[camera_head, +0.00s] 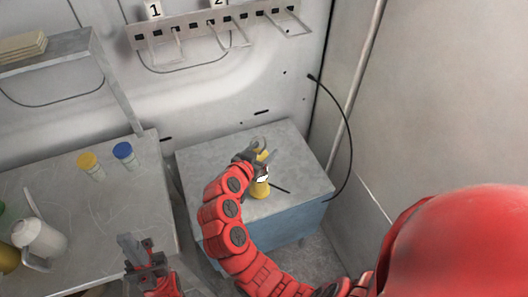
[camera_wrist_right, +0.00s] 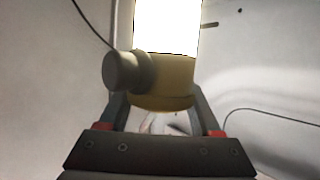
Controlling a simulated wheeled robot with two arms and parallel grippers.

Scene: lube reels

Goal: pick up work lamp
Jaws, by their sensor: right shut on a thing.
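The work lamp (camera_head: 261,189) is yellow with a bright white lit part. It is over the grey top of the low cabinet at centre right; I cannot tell whether it touches the top. My right gripper (camera_head: 257,160) is shut on the lamp and partly hides it in the head view. In the right wrist view the lamp's yellow body (camera_wrist_right: 165,82) sits between the two dark fingers (camera_wrist_right: 160,112), with a dark round knob on its left side. My left gripper (camera_head: 136,250) is at the lower left by the bench edge; its opening is unclear.
The low cabinet (camera_head: 300,178) has a grey top and blue sides. A black cable (camera_head: 350,130) hangs beside it. The bench (camera_head: 120,200) at left holds yellow-capped (camera_head: 88,162) and blue-capped (camera_head: 124,152) containers and a white jug (camera_head: 40,237). A hook rack (camera_head: 205,30) is on the wall.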

